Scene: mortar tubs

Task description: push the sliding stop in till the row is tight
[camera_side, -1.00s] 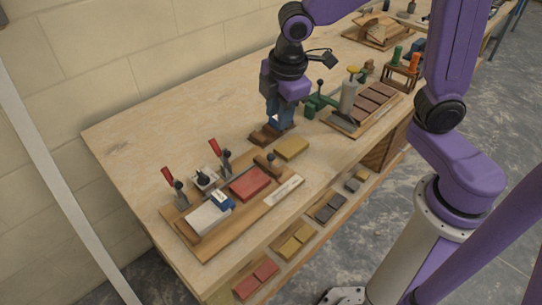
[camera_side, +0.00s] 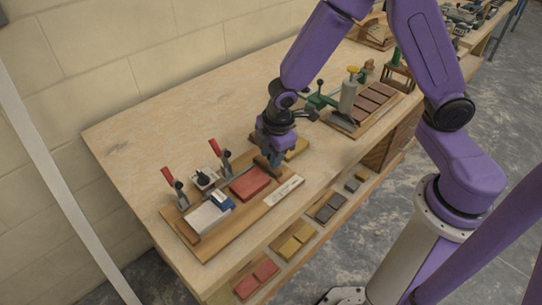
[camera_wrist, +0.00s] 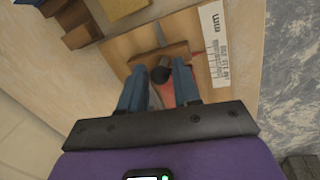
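The sliding stop is a brown wooden bar (camera_wrist: 160,56) with a dark round knob (camera_wrist: 160,75), at the right end of the wooden fixture board (camera_side: 237,233). My gripper (camera_side: 275,163) is low over the stop in the side view and hides much of it. In the wrist view my gripper (camera_wrist: 160,72) has its blue fingers apart, one on each side of the knob, with slim gaps showing. The row has a white block (camera_side: 207,218), a blue and white piece (camera_side: 223,200) and a red block (camera_side: 250,184). A gap shows between the blue piece and the red block.
A ruler strip (camera_side: 284,190) lies along the board's front edge. Two red-handled clamps (camera_side: 216,148) stand behind the row. Another fixture (camera_side: 362,112) stands further right.

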